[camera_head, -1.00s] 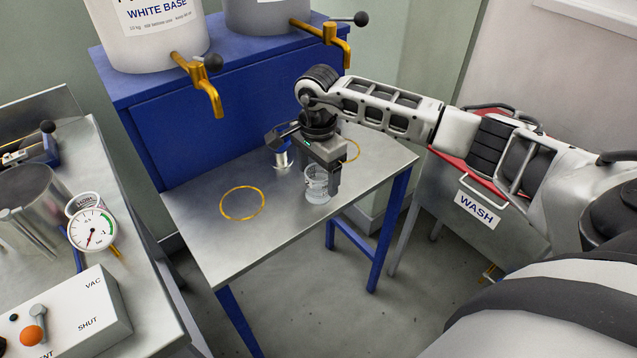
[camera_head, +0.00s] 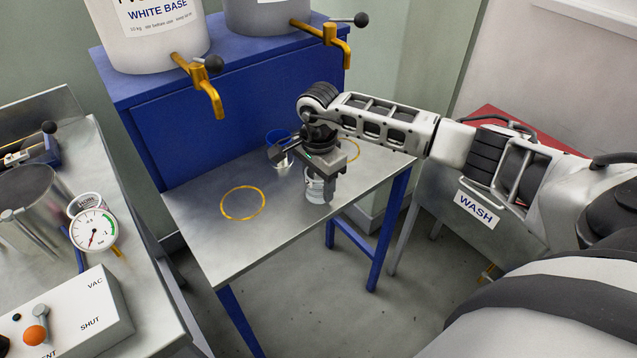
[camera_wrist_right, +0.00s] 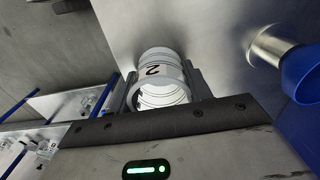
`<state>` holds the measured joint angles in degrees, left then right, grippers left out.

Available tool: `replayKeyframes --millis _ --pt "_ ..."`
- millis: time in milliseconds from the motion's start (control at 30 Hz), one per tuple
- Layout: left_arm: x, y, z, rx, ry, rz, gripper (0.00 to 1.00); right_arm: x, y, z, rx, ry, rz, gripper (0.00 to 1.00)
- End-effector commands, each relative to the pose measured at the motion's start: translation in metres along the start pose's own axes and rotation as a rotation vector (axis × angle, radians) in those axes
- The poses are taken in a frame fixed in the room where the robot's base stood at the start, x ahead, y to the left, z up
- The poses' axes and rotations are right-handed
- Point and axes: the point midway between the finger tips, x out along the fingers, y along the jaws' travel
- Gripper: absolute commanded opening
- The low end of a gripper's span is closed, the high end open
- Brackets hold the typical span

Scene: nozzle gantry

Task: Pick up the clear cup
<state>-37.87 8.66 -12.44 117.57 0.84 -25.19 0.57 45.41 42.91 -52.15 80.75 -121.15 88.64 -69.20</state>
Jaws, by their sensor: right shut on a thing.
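The clear cup (camera_head: 313,189) stands near the front right edge of the steel bench, with its upper part partly hidden by my right gripper (camera_head: 322,182). In the right wrist view the clear cup (camera_wrist_right: 158,72) shows ring lines and a dark "2", and sits between the two fingers of the right gripper (camera_wrist_right: 163,84). The right gripper is shut on it from above. The cup looks upright and at bench level; whether its base touches the bench cannot be told. My left gripper is not in view.
A metal cup with a blue top (camera_head: 279,148) stands close behind the gripper. Yellow rings (camera_head: 242,203) mark the bench (camera_head: 225,242). Brass taps (camera_head: 207,92) hang over its back edge. A wash station (camera_head: 476,209) is at right, a gauge (camera_head: 93,230) at left.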

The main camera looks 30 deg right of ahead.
Motion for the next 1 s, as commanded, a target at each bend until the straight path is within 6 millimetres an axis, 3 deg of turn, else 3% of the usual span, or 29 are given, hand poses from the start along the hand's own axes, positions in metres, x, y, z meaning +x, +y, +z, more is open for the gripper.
replayKeyframes --millis 167,300,567,800,1000 --pt "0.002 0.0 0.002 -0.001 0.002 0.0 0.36 -0.012 -0.001 0.0 -0.001 0.001 -0.004 0.27" --pt "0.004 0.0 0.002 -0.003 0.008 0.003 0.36 -0.034 0.001 0.003 -0.003 0.0 -0.005 0.27" --pt "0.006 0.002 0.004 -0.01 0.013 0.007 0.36 -0.094 0.025 0.049 -0.007 0.001 -0.007 0.27" --pt "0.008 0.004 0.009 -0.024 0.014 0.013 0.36 -0.115 0.051 0.099 -0.006 -0.001 -0.003 0.27" --pt "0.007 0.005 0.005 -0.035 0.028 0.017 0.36 -0.126 0.062 0.119 -0.002 -0.001 -0.001 0.27"
